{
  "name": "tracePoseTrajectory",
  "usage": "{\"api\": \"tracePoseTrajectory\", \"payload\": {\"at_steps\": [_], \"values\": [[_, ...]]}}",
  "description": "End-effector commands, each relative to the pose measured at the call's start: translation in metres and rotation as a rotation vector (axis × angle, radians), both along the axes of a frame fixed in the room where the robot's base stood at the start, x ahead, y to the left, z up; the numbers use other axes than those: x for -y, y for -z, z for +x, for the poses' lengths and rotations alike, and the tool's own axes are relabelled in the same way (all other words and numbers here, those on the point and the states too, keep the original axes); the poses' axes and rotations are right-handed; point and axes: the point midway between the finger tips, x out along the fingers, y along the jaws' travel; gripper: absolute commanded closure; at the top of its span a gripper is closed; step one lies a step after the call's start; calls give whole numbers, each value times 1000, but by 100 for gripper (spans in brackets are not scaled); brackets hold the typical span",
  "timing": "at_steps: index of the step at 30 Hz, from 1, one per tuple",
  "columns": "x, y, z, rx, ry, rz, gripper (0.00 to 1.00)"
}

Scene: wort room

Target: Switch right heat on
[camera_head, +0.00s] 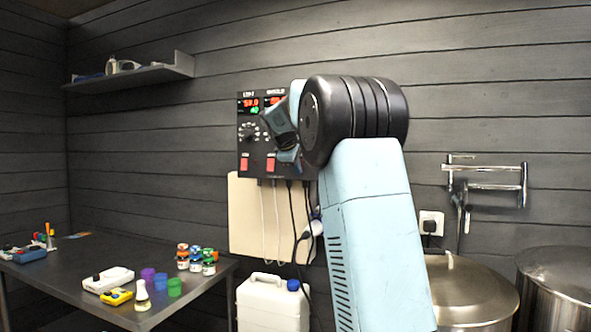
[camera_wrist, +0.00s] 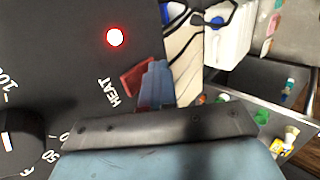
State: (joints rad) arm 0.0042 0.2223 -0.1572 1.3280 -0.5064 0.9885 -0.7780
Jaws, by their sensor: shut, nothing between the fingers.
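The black control panel (camera_head: 253,146) is on the wall, with lit red and green digits at its upper left. Two red switches show low on it, a left one (camera_head: 244,164) and another (camera_head: 270,164) to its right. My gripper (camera_head: 289,155) is shut and empty in front of the panel, just right of the second switch. In the wrist view a red rocker switch (camera_wrist: 136,77) labelled HEAT is beside my fingertips (camera_wrist: 155,80), partly hidden by them; contact is unclear. A red lamp (camera_wrist: 115,37) near it is lit. My arm hides the panel's right part.
Cables hang below the panel over a pale board (camera_head: 246,215). A white canister (camera_head: 272,305) stands below. A table (camera_head: 60,272) with small jars is at left; steel pots (camera_head: 475,290) stand at right. A shelf (camera_head: 130,73) is on the wall.

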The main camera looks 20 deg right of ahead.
Motion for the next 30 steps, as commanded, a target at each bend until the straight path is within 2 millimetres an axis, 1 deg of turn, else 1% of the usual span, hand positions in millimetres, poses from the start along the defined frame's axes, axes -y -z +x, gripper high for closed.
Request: {"api": "tracePoseTrajectory", "payload": {"at_steps": [1, 2, 5, 8, 11, 12, 21, 27, 30], "values": [[4, -17, 0, 35, -3, -16, 100], [3, -17, -1, 35, -3, -16, 100], [-2, -15, -5, 33, -3, -14, 100], [-11, -7, -12, 22, 0, -10, 100], [-21, 2, -21, 10, 6, -5, 100], [-26, 1, -26, 8, 6, -5, 100], [-64, -26, -61, 6, 6, -3, 100], [-81, -37, -77, 3, 6, -2, 100], [-85, -40, -81, 3, 7, -1, 100]]}}
